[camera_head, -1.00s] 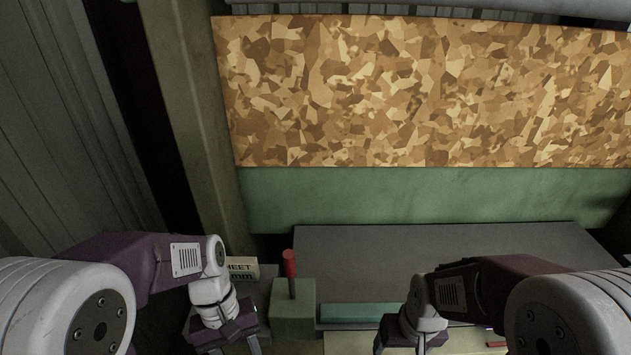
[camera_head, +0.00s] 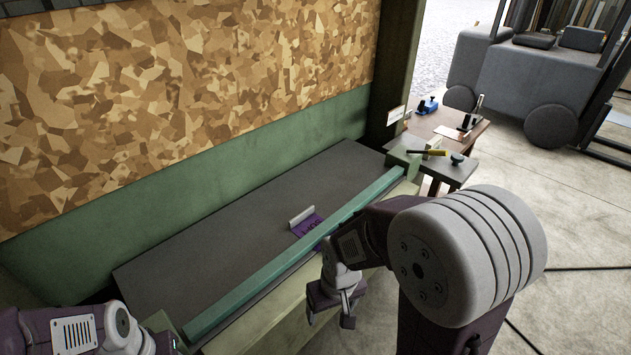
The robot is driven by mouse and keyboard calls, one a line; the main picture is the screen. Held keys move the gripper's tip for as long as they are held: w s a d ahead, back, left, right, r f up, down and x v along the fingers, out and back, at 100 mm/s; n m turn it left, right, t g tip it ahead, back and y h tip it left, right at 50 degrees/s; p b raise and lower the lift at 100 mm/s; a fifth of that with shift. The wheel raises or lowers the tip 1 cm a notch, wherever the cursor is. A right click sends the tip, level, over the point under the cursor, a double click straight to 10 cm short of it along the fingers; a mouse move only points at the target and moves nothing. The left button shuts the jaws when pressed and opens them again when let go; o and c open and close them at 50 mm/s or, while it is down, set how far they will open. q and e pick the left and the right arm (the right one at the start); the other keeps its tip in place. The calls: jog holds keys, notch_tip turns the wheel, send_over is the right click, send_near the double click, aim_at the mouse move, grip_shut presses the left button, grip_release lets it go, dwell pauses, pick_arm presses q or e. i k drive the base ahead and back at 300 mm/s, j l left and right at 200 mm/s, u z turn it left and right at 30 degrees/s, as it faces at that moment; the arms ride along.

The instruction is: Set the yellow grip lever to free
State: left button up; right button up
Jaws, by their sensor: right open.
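A lever with a yellow grip (camera_head: 430,152) lies roughly level on top of a small green and grey stand at the far right end of the bench. Its dark end points left; its setting marks are too small to read. My right gripper (camera_head: 329,319) is open and empty, pointing down in front of the bench's green front rail, well short of the lever and apart from it. My left arm is at the lower left corner; only part of its gripper shows at the bottom edge, and its fingers are out of frame.
A long grey bench top (camera_head: 225,235) has a raised green rail (camera_head: 290,250) along its front. A purple item with a grey bar (camera_head: 302,217) lies on it. Beyond the lever, a brown table (camera_head: 455,128) carries a blue device (camera_head: 427,106). A dark vehicle (camera_head: 530,75) stands behind. Floor at right is open.

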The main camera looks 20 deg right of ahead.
aim_at(442, 152)
jog(key=z, duration=1.65)
jog(key=i+l+u, duration=1.2)
jog(key=l, duration=0.45)
jog(key=i+l+u, duration=0.3)
jog(key=l, duration=0.25)
jog(key=l+u, duration=0.3)
jog(key=l, duration=0.25)
jog(key=i+l+u, duration=0.1)
jog(key=l+u, duration=0.25)
jog(key=l, duration=0.3)
jog(key=l+u, duration=0.3)
jog(key=l, duration=0.3)
